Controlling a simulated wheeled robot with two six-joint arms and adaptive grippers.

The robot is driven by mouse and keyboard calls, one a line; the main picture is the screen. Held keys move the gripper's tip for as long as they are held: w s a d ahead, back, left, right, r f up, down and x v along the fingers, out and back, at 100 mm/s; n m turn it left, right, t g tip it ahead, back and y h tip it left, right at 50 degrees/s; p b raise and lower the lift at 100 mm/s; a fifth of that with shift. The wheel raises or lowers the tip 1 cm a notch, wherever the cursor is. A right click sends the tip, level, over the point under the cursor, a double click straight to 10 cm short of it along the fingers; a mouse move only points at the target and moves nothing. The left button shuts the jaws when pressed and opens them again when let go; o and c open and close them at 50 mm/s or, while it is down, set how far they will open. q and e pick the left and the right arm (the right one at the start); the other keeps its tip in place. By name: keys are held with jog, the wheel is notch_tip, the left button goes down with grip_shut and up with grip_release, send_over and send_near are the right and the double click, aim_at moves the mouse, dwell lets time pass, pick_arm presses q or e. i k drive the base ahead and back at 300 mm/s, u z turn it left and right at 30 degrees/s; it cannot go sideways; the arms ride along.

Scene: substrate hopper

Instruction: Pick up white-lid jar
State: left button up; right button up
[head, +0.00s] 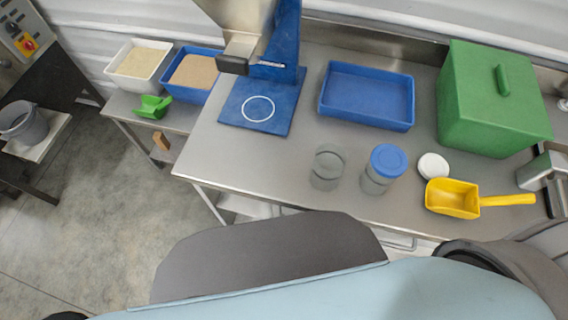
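A white round lid (433,165) lies flat on the steel table, right of a clear jar with a blue lid (388,161). No jar with a white lid on it shows. A clear open jar (327,168) stands upright left of the blue-lidded jar, with a small gap between them. Both jars look empty. Neither of my grippers is in view; only parts of my own body fill the bottom of the picture.
A yellow scoop (453,199) lies near the front right of the steel table (240,160). Behind are a blue tray (367,122), a green lidded box (490,105) and a blue stand (257,108). White (122,77) and blue (176,93) bins stand left, with a green scoop (152,107).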

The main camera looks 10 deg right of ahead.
aim_at(329, 162)
jog(key=u, duration=1.45)
jog(key=k, duration=1.5)
jog(key=z, duration=2.3)
